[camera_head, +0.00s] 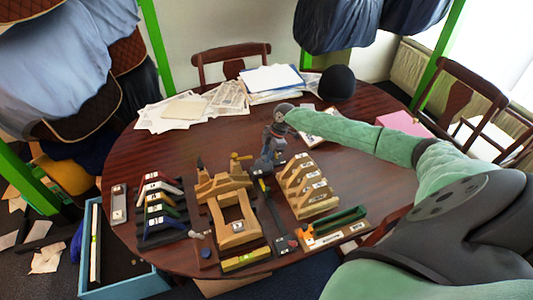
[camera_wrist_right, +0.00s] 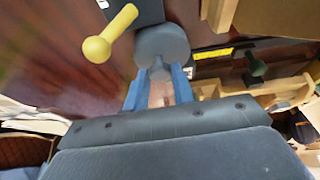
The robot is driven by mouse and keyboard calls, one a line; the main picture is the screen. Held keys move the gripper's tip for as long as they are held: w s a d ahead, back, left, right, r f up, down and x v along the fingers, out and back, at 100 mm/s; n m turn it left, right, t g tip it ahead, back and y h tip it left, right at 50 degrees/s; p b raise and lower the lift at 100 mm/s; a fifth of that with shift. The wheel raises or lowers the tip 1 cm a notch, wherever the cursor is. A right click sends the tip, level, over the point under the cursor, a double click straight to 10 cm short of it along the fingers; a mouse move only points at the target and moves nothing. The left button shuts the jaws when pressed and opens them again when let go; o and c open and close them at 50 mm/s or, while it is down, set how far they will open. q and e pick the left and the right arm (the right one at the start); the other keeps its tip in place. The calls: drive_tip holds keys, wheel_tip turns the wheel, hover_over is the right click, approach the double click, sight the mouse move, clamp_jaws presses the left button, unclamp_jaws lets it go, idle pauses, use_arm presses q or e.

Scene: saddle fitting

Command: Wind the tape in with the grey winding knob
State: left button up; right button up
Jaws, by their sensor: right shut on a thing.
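My right gripper (camera_head: 271,160) reaches over the table from the right, at the far end of a dark bar. In the right wrist view its blue fingers (camera_wrist_right: 160,92) are shut on the small stem of the grey winding knob (camera_wrist_right: 163,44). The knob is a round grey disc just beyond the fingertips. A yellow strip (camera_wrist_right: 213,53) on a dark bar, which may be the tape, shows to its right. A yellow knob (camera_wrist_right: 110,36) stands to its left. In the head view my gripper hides the grey knob. My left gripper is in neither view.
A wooden frame (camera_head: 232,232) stands left of the dark bar (camera_head: 275,215), and a stepped wooden rack (camera_head: 310,192) to its right. Colored angled blocks (camera_head: 160,205) stand at the left. Papers (camera_head: 190,108) and a black rounded object (camera_head: 337,83) lie at the back.

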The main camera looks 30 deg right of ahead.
drive_tip(key=shift+r+m+t+p, duration=0.15)
drive_tip(key=shift+m+t+p, duration=0.2)
drive_tip(key=shift+m, duration=0.55)
drive_tip(key=shift+s+m+t, duration=0.1)
drive_tip(key=shift+m+t, duration=0.15)
drive_tip(key=shift+m, duration=0.25)
drive_tip(key=m+t+h+p, duration=0.1)
drive_tip(key=m+p, duration=0.1)
drive_tip(key=m, duration=0.1)
drive_tip(key=m+t+h+p, duration=0.1)
drive_tip(key=m+p, duration=0.1)
drive_tip(key=m, duration=0.2)
drive_tip(key=shift+s+a, duration=0.1)
drive_tip(key=shift+a, duration=0.1)
drive_tip(key=shift+m+h+p, duration=0.4)
drive_tip(key=shift+m+p, duration=0.15)
drive_tip(key=shift+m, duration=0.05)
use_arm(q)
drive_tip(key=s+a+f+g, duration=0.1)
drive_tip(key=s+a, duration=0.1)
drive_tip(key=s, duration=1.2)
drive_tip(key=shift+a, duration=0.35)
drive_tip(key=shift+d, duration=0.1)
use_arm(e)
drive_tip(key=o, duration=1)
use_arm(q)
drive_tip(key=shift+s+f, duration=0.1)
use_arm(e)
drive_tip(key=shift+s, duration=0.1)
